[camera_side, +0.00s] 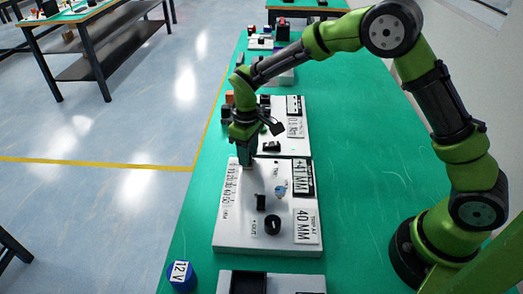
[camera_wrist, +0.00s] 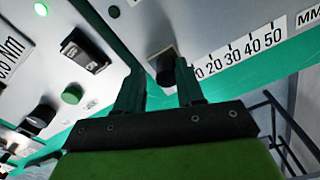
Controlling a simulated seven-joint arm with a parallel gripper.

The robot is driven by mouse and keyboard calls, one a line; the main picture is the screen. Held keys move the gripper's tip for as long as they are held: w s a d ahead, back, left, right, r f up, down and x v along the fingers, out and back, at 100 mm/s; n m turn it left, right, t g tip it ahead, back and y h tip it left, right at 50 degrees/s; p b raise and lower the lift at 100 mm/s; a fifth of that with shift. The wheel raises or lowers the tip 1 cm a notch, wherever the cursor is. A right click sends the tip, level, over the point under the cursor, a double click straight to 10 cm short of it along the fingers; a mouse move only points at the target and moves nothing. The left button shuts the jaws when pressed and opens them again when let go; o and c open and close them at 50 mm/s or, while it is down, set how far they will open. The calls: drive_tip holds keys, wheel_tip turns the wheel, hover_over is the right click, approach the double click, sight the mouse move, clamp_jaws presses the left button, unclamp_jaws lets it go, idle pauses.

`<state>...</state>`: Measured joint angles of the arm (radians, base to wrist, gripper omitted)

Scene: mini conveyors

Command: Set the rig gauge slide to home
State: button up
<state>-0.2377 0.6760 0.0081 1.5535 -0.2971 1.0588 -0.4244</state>
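The rig gauge is a white panel (camera_side: 228,238) on the green table in the side view. A scale marked 10 to 50 (camera_side: 229,190) runs along its left side; it also shows in the wrist view (camera_wrist: 242,52). A dark slide knob (camera_wrist: 167,68) stands by the scale's low end in the wrist view. My gripper (camera_side: 245,163) points down at the panel's far left corner, hiding the knob from the side. In the wrist view my gripper (camera_wrist: 158,88) has its fingers apart, with the knob close to the right finger. Contact cannot be told.
The panel carries a display seeming to read +41 MM (camera_side: 303,177), a TRIP AT 40 MM plate (camera_side: 306,227), a black knob (camera_side: 273,225) and a blue-grey knob (camera_side: 281,191). Another instrument panel (camera_side: 296,143) stands just behind. A blue 12 V block (camera_side: 181,276) sits front left.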

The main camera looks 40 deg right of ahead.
drive_tip(key=shift+o, duration=0.6)
drive_tip(key=shift+s, duration=0.1)
drive_tip(key=shift+a+r, duration=0.1)
drive_tip(key=shift+r, duration=0.1)
wheel_tip(320, 180, up, 16)
drive_tip(key=shift+r, duration=0.25)
drive_tip(key=s+d+r+m+t+y, duration=0.1)
drive_tip(key=s+d+m+t, duration=0.2)
drive_tip(key=s, duration=0.8)
drive_tip(key=s+d+r+m+t+y, duration=0.1)
drive_tip(key=s+d+m+t, duration=0.3)
drive_tip(key=s, duration=0.7)
drive_tip(key=shift+s+d+r+m, duration=0.35)
drive_tip(key=shift+d+r+m, duration=0.3)
drive_tip(key=shift+d+m, duration=0.05)
